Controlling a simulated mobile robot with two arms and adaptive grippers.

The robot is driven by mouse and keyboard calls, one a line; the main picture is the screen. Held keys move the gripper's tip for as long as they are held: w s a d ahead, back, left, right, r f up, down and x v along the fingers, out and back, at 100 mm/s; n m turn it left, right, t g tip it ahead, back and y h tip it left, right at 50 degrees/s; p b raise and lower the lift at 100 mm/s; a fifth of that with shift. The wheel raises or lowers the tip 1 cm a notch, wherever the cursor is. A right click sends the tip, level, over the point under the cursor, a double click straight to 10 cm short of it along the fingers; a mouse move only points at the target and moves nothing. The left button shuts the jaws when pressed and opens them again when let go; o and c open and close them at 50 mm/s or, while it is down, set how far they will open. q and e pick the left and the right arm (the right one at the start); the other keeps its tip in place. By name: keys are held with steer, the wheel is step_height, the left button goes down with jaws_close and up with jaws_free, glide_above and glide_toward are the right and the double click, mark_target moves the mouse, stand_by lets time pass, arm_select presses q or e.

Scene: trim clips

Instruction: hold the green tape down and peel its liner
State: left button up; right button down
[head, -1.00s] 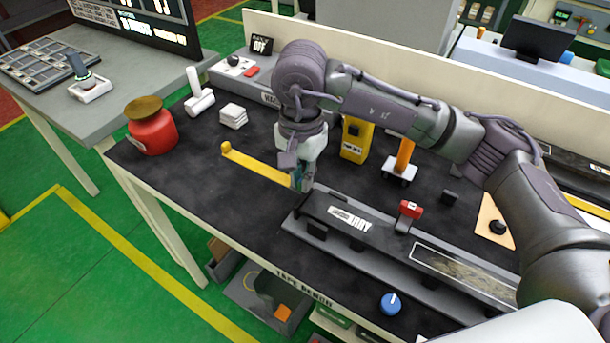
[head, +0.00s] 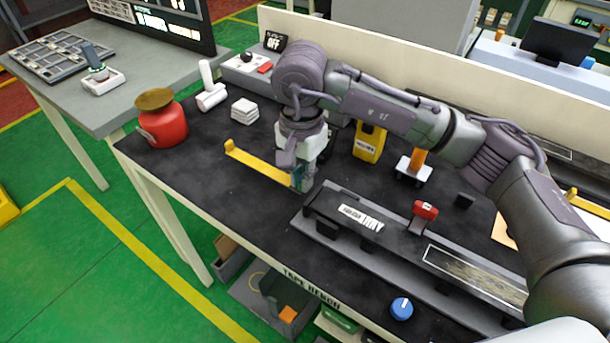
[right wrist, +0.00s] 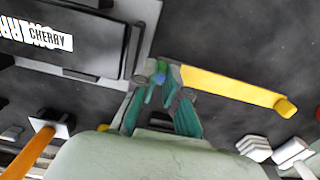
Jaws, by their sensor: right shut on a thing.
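A long yellow strip (head: 258,165) with a raised tab at its far left end runs across the black bench top. It also shows in the right wrist view (right wrist: 230,86). My right gripper (head: 301,181) is shut at the strip's near end, and its fingertips (right wrist: 167,78) mostly hide what is between them. I cannot tell whether the strip touches the bench along its length. I cannot make out a green tape; only a small green and blue spot shows between the fingertips. My left gripper is out of view.
A grey tray rail (head: 385,250) with a red clip (head: 425,210) lies right of the gripper. The bench front left of the rail is clear.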

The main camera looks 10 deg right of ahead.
mark_target(287, 182)
steer(key=shift+w+a+f+b, duration=0.45)
steer(key=shift+a+f+b, duration=0.2)
steer(key=shift+f+b, duration=0.1)
steer(key=shift+w+a+f+b, duration=0.45)
steer(key=shift+a+f+b, duration=0.15)
steer(key=shift+f+b, duration=0.15)
stand_by(1.1)
